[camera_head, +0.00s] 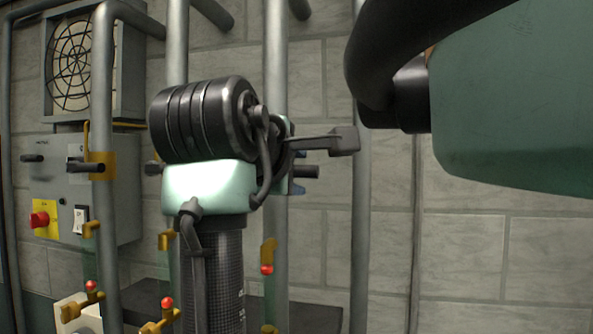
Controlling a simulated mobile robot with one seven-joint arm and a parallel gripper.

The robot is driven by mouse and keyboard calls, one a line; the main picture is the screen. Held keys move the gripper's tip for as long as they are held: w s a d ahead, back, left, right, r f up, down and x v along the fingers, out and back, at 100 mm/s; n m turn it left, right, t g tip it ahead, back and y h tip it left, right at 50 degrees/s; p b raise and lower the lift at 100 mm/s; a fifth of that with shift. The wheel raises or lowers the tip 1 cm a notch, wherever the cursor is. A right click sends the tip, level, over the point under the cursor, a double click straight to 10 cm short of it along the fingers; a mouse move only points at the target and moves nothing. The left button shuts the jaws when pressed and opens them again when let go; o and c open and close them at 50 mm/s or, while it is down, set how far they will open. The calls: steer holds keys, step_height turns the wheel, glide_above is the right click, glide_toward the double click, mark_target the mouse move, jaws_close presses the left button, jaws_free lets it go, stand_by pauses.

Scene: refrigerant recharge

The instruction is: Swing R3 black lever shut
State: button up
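The third vertical grey pipe (277,75) from the left is partly hidden behind my arm. A short dark rod (307,172) sticks out level to the right beside this pipe; it looks like the R3 black lever, but its base is hidden. My gripper (297,158) is at the pipe, mostly hidden behind my black wrist. Dark and bluish parts show near the rod, and a grey bar with a block end reaches right just above it. I cannot tell whether the gripper touches the rod or how far its fingers are apart.
Two more pipes (102,225) stand to the left, one with a brass collar and black lever (85,167). Brass valves with red tips (267,268) sit low. A grey switch box (50,190) and fan (72,62) are at left. The right wall (500,250) looks clear.

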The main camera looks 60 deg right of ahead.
steer(key=b+v, duration=0.7)
steer(key=v, duration=0.6)
